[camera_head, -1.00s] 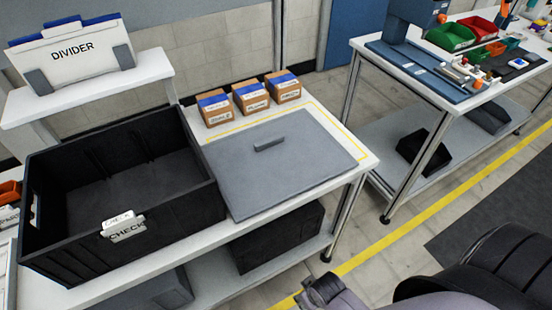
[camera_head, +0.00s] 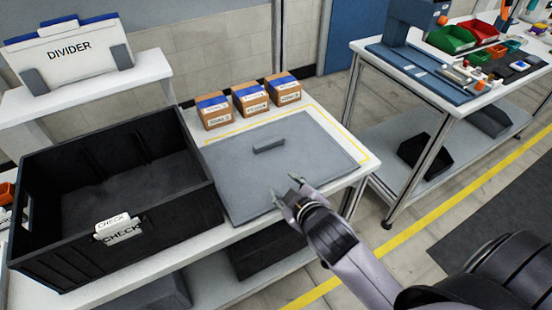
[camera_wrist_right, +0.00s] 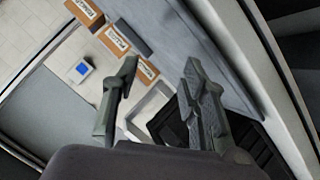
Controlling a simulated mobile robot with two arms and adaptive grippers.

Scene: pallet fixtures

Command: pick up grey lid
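The grey lid (camera_head: 310,180) lies flat on the white table, right of the black crate (camera_head: 120,235). Its raised bar handle (camera_head: 268,146) stands near the middle of its top. My right gripper (camera_head: 285,188) is open and empty above the lid's front edge, in front of the handle. In the right wrist view the fingers of my right gripper (camera_wrist_right: 160,72) are spread apart with nothing between them, and the grey lid (camera_wrist_right: 205,45) lies beyond them. My left gripper is not in view.
Three cardboard boxes (camera_head: 250,98) with blue tops stand behind the lid. A CHECK label (camera_head: 121,230) is on the crate's front wall. A DIVIDER board (camera_head: 70,50) stands on a white shelf at the back left. A second table with coloured bins (camera_head: 450,38) stands at the right.

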